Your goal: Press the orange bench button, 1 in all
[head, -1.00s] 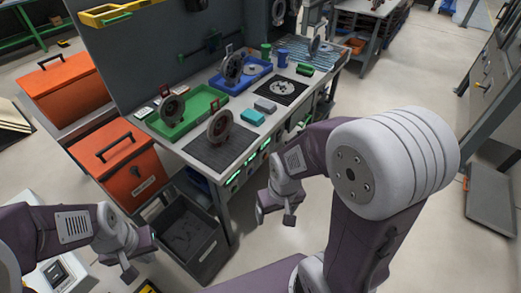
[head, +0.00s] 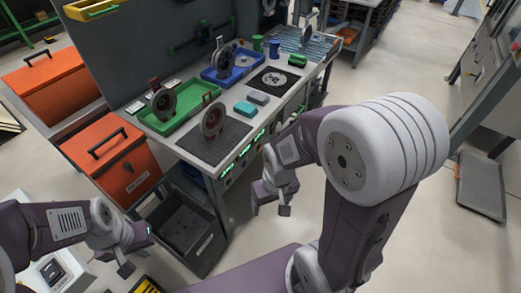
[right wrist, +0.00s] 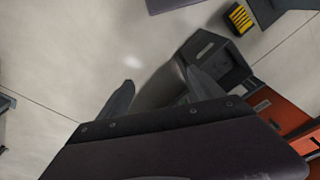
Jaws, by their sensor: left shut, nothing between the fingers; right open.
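I cannot make out an orange button on the grey workbench (head: 243,128) in the head view; small items along its edges are too small to tell. My left gripper (head: 126,268) is at the lower left, shut and empty, below the orange bins and in front of a black crate. My right gripper (head: 270,208) hangs in front of the bench's front side, apart from it, fingers pointing down.
The bench carries a green tray (head: 187,128), a blue tray (head: 238,76), a dark mat (head: 225,145) and several disc-shaped parts. Orange bins (head: 110,160) and a black crate (head: 205,222) stand at its left. Open floor (head: 240,240) lies before the bench.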

